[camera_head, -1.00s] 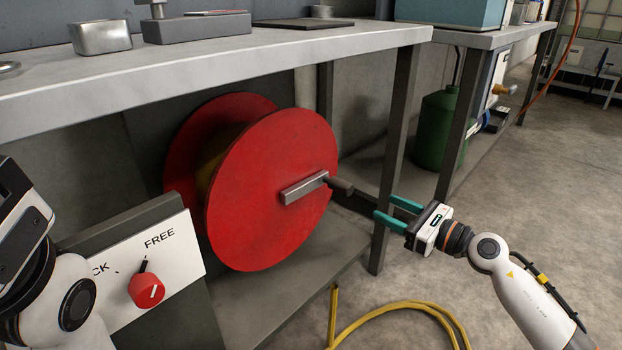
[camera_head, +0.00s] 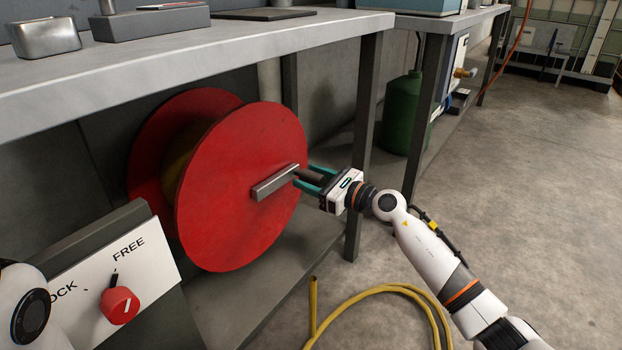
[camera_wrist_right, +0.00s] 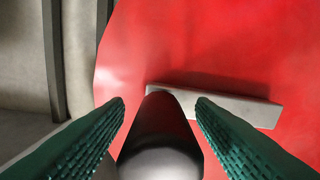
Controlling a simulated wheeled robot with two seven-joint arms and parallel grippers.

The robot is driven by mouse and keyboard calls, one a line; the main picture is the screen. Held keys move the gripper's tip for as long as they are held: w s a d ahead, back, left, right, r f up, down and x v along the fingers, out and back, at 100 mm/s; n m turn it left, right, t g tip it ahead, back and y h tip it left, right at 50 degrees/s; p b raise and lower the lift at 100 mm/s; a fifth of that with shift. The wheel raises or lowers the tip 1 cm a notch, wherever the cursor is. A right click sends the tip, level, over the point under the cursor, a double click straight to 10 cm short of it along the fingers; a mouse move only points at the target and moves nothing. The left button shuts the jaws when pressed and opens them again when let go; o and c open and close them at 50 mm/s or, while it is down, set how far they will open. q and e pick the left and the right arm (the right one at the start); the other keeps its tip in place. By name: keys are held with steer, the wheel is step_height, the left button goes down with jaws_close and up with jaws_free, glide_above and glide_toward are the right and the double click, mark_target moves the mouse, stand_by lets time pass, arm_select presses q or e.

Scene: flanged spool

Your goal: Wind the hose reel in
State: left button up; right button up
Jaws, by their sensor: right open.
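The red flanged hose reel (camera_head: 240,200) stands on the lower shelf under the bench. A grey crank arm (camera_head: 272,183) is fixed on its front flange and slants up to the right. The dark crank handle (camera_wrist_right: 160,135) sticks out from the crank arm's end. My right gripper (camera_head: 308,180) is open, with its teal fingers on either side of the handle; the right wrist view shows a gap on both sides. The yellow hose (camera_head: 385,290) lies looped on the floor. A red knob (camera_head: 120,305) on the white panel has its black mark toward FREE. My left gripper is out of view.
The metal bench top (camera_head: 200,65) overhangs the reel. A bench leg (camera_head: 362,150) stands just behind my right gripper. A green cylinder (camera_head: 404,115) stands farther back. The concrete floor to the right is clear.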

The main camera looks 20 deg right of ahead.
steer(key=shift+w+a, duration=0.1)
steer(key=shift+c, duration=0.4)
jaws_close()
